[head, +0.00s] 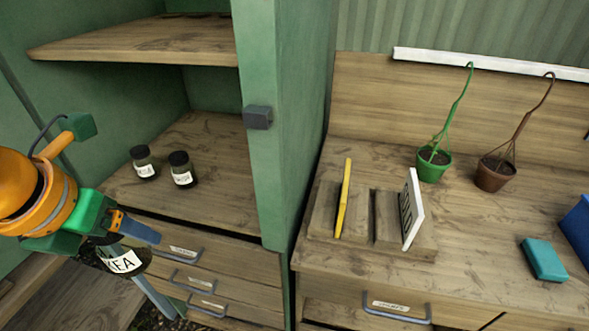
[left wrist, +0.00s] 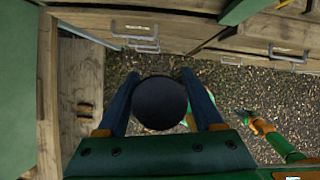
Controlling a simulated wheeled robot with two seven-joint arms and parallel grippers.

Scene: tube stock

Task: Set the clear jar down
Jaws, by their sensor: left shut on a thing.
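My left gripper (head: 137,228) is shut on a clear jar (head: 126,260) with a dark lid and a white label. The label is partly hidden; its last letters look like "EA". The jar hangs about upright in front of the cabinet drawers, below the shelf board's level. In the left wrist view its round dark lid (left wrist: 159,103) sits between the two fingers. My right gripper (left wrist: 252,122) seems to show small in the left wrist view, low over the gravel; its jaws are too small to read. It is not in the head view.
Two dark-lidded jars (head: 144,161) (head: 182,169) stand on the cabinet's lower board (head: 195,135). A green door (head: 285,120) stands right of it. The bench (head: 480,230) holds a slotted wooden block (head: 385,225), hanging pots (head: 434,165) and a teal block (head: 544,259).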

